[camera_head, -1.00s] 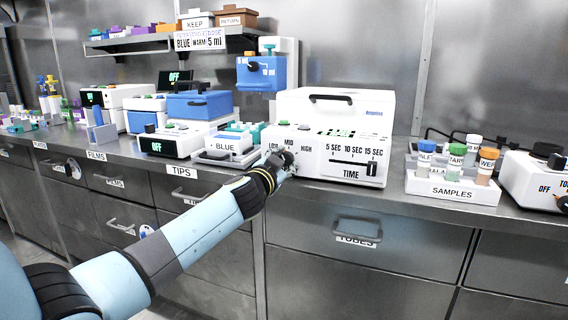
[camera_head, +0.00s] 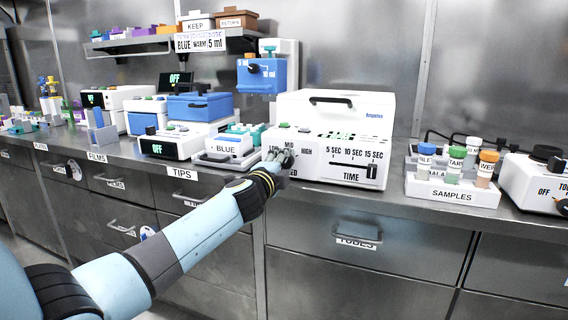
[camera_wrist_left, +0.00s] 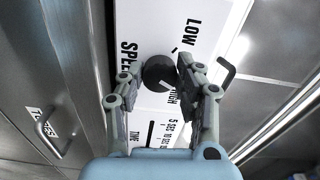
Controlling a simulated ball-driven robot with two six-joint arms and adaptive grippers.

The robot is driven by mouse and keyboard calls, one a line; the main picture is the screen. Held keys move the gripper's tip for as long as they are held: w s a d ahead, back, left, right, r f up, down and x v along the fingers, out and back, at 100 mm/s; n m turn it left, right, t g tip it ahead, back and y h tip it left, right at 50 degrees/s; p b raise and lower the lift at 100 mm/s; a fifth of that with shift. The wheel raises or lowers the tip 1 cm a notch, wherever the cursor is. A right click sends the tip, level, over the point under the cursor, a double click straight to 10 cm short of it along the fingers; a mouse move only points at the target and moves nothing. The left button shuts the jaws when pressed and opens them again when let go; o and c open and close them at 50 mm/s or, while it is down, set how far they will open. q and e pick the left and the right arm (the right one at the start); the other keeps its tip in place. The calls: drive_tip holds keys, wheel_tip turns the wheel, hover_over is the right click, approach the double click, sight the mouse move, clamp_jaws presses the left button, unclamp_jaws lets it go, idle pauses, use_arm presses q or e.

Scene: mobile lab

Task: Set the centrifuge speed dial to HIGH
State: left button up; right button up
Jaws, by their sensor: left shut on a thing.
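The centrifuge (camera_head: 312,112) is a white box on the counter with a black handle on its lid. Its front has a speed dial with LOW, MID and HIGH marks and a TIME slider (camera_head: 367,171). My left gripper (camera_head: 280,158) is at the dial on the front's left side and mostly hides it in the head view. In the left wrist view, the round black dial (camera_wrist_left: 159,73) sits between the fingers of my left gripper (camera_wrist_left: 160,75), which is shut on it. LOW and HIGH show there; MID is hidden, and the dial's exact setting is unclear. My right gripper is out of view.
A SAMPLES rack (camera_head: 452,190) with capped bottles stands right of the centrifuge. A white device (camera_head: 535,178) is at the far right. A BLUE-labelled box (camera_head: 226,150) stands close on the left. Drawers with handles line the counter front.

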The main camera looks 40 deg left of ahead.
use_arm(q)
drive_tip(key=m, duration=0.4)
drive_tip(key=shift+m+p, duration=0.3)
drive_tip(key=shift+m, duration=0.1)
drive_tip(key=shift+f+m, duration=0.1)
drive_tip(key=shift+m, duration=0.7)
drive_tip(key=o, duration=1.1)
drive_tip(key=shift+o, duration=0.2)
drive_tip(key=shift+s+d, duration=0.1)
drive_tip(key=shift+s, duration=0.15)
drive_tip(key=v, duration=1.1)
drive_tip(key=shift+s, duration=0.3)
